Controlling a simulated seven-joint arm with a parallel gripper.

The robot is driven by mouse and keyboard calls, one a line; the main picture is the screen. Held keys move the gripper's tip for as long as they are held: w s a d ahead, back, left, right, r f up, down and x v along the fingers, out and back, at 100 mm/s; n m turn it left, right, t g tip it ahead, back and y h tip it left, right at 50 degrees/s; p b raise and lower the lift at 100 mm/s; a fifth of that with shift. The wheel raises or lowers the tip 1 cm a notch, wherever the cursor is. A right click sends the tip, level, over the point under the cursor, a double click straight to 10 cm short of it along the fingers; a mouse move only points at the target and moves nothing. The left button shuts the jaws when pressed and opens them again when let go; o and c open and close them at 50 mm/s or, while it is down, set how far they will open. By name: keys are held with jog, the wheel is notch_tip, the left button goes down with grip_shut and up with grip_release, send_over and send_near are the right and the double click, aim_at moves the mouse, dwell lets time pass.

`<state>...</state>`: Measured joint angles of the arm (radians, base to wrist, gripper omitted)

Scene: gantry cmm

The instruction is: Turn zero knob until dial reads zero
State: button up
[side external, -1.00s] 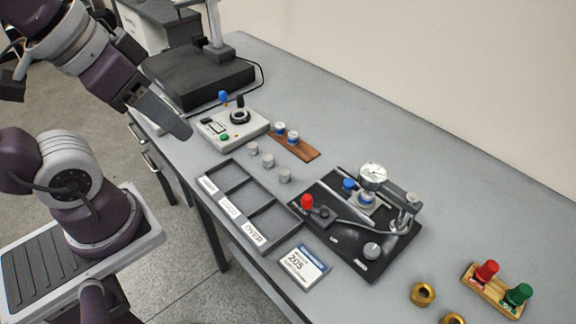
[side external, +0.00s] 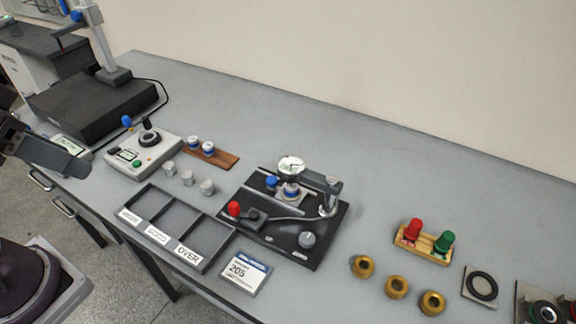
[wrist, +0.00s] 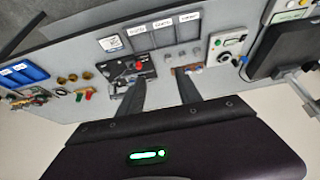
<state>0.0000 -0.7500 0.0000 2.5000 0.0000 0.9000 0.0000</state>
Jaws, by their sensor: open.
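The white-faced dial gauge (side external: 291,166) stands on an arm over a black base plate (side external: 322,252); its needle is too small to read. A grey round knob (side external: 307,240) sits at the plate's front right beside a small label. The plate also carries a red-topped lever (side external: 234,209) and a blue knob (side external: 271,182). My gripper shows only partly at the left edge of the side view, far left of the plate. In the wrist view my gripper (wrist: 160,90) has its two fingers apart with nothing between them; the red lever top (wrist: 138,65) shows near one finger.
A three-compartment tray (side external: 168,255) and a 205 card (side external: 245,272) lie in front. Grey cylinders (side external: 188,178), a control box (side external: 145,157) and a wooden strip (side external: 222,159) stand left. Brass rings (side external: 396,286) and a red-and-green gauge holder (side external: 425,240) stand right.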

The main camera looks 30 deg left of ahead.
dwell(0.4)
jog(key=shift+o, duration=1.1)
jog(key=shift+w+d, duration=0.1)
jog(key=shift+w, duration=0.2)
jog(key=m+g+h, duration=0.5)
jog(key=m, duration=1.1)
send_over(307, 238)
jog(key=a, duration=0.3)
notch_tip(307, 238, down, 19)
jog(key=x, duration=0.6)
jog(key=shift+s+a+f, duration=0.15)
jog(key=shift+s+f, duration=0.05)
jog(key=shift+f, duration=0.35)
jog(key=shift+y, duration=0.3)
grip_shut()
